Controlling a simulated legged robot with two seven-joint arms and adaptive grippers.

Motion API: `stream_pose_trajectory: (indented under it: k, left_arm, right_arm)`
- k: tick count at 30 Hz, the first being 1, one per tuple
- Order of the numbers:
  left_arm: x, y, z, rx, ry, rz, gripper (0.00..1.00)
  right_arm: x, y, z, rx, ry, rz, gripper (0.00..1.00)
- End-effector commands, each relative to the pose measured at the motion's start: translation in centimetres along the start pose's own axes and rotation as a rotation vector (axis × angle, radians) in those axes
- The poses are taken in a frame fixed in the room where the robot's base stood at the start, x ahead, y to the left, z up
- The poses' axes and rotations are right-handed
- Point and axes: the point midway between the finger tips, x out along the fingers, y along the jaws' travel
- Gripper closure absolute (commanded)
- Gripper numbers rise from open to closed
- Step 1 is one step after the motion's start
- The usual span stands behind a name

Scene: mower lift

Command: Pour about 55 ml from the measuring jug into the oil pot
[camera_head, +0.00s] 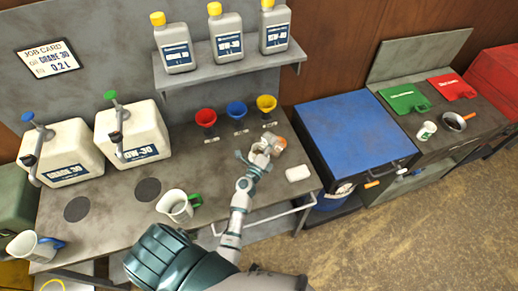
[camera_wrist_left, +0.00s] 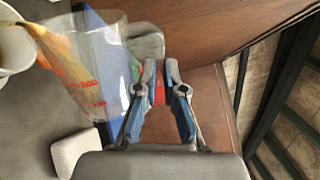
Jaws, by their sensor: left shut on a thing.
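My left gripper (camera_head: 259,164) is over the bench, shut on the clear measuring jug (camera_head: 278,144). In the left wrist view the gripper's fingers (camera_wrist_left: 164,75) are closed beside the jug (camera_wrist_left: 112,65); the gripped part is mostly hidden. The jug is tilted toward the left and has red markings. Amber oil (camera_wrist_left: 62,50) lies along its side toward the lip. The lip is at the rim of a white pot (camera_wrist_left: 14,52), cut off by the frame edge. I cannot tell how much oil is in the pot. My right gripper does not show.
Red, blue and yellow funnels (camera_head: 237,112) stand behind the jug. A white block (camera_head: 298,173) lies to its right. A green-handled jug (camera_head: 178,206) and a blue-handled jug (camera_head: 33,246) stand left. A blue cabinet (camera_head: 355,130) borders the bench.

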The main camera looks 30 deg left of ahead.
Motion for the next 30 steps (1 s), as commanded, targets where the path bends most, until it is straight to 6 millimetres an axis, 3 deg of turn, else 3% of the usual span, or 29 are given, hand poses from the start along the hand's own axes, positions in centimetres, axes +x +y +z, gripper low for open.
stream_pose_trajectory:
  k: [22,27,30]
  left_arm:
    - [0.1,-0.4,0.9,-0.079,-0.009,0.006,1.0]
    - [-0.3,1.9,-2.0,0.168,0.024,-0.006,1.0]
    - [-0.3,2.0,-2.9,0.29,0.044,-0.01,1.0]
  right_arm:
    - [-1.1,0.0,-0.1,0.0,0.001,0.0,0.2]
    - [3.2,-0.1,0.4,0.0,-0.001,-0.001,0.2]
    - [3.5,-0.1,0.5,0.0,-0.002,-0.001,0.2]
